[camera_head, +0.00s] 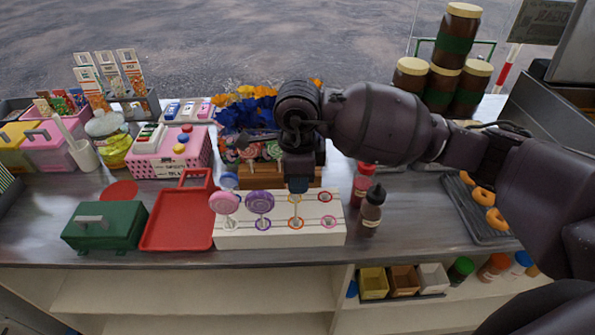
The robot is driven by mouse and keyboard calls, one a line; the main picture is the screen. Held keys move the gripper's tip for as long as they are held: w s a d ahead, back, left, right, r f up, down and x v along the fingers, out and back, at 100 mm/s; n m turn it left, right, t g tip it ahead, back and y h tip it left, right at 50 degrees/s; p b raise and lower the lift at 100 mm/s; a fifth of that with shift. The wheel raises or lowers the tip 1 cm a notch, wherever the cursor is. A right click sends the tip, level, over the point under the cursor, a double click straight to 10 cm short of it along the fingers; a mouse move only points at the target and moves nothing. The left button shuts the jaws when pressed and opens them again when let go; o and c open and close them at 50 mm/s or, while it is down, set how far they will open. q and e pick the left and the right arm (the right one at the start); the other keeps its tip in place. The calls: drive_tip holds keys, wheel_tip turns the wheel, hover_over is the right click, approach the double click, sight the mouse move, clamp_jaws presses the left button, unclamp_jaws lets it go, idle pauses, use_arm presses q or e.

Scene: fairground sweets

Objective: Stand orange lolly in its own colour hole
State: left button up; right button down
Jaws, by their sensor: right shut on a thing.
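A white stand (225,241) with two rows of coloured-ringed holes sits at the counter's front edge. A pink lolly (223,203) and a purple lolly (260,202) stand upright in it at the left. My right gripper (298,187) points down over the stand, right of the purple lolly, and is shut on the orange lolly. Only a thin bit of that lolly's stick (296,208) shows below the fingers; its head is hidden. The stick is above or at the orange-ringed hole (296,223) in the front row; I cannot tell whether it is inside. My left gripper is out of view.
A brown sauce bottle (371,212) and a red bottle (362,184) stand close right of the stand. A red tray (178,222) and green box (105,226) are at left. More lollies (250,153) stand behind, in a wooden holder. A doughnut tray (468,219) is at right.

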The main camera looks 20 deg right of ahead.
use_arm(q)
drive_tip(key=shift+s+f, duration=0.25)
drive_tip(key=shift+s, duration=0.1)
use_arm(e)
drive_tip(key=shift+f, duration=0.1)
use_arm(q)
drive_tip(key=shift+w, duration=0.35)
use_arm(e)
drive_tip(key=shift+f, duration=0.1)
use_arm(q)
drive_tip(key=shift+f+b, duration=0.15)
drive_tip(key=shift+b, duration=0.15)
use_arm(e)
drive_tip(key=shift+f, duration=0.1)
drive_tip(key=shift+f, duration=0.25)
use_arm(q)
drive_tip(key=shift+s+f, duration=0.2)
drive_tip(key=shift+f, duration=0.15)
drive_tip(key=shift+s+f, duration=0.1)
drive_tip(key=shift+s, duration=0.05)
use_arm(e)
drive_tip(key=shift+b, duration=0.3)
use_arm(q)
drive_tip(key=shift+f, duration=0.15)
